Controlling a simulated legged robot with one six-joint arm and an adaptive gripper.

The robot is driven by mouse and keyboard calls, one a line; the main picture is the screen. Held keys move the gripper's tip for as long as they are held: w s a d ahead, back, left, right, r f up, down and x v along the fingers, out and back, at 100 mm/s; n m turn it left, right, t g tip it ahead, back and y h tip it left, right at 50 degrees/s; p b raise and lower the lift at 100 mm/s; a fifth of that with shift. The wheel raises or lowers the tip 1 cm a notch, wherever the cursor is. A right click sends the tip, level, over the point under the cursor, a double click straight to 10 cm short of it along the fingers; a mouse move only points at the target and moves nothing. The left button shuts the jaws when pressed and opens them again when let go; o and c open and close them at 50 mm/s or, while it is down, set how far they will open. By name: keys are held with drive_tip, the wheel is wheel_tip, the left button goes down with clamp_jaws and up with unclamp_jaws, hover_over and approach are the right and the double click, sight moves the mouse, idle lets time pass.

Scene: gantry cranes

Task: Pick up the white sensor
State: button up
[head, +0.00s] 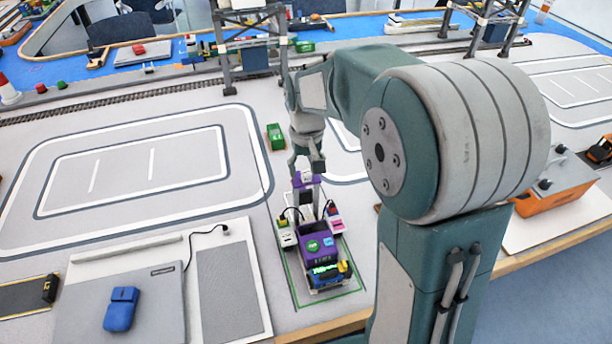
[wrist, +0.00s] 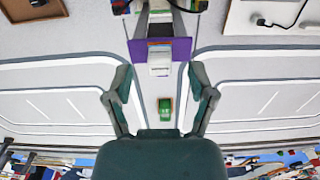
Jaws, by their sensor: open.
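A small white block, which looks like the white sensor (wrist: 160,60), shows in the wrist view at a purple plate (wrist: 181,47). The purple part also shows in the head view (head: 304,181), at the top of a small purple and grey device (head: 316,240). My gripper (head: 306,166) is just above or at this purple part. In the wrist view my gripper (wrist: 160,76) has its two fingers spread wide, one on each side of the white block, with clear gaps. I cannot tell their exact height difference. In the head view my gripper largely hides the white sensor.
A laptop-like grey panel (head: 118,308) with a blue mouse (head: 121,309) lies front left. An orange-and-grey box (head: 555,187) is at right. The white-lined mat at left is clear.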

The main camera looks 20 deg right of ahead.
drive_tip(key=shift+f, duration=0.9)
clamp_jaws()
drive_tip(key=shift+r, duration=0.5)
wheel_tip(320, 180, up, 2)
drive_tip(key=shift+r, duration=0.25)
drive_tip(key=s+r, duration=0.9)
drive_tip(key=s, duration=0.5)
drive_tip(key=shift+r, duration=0.3)
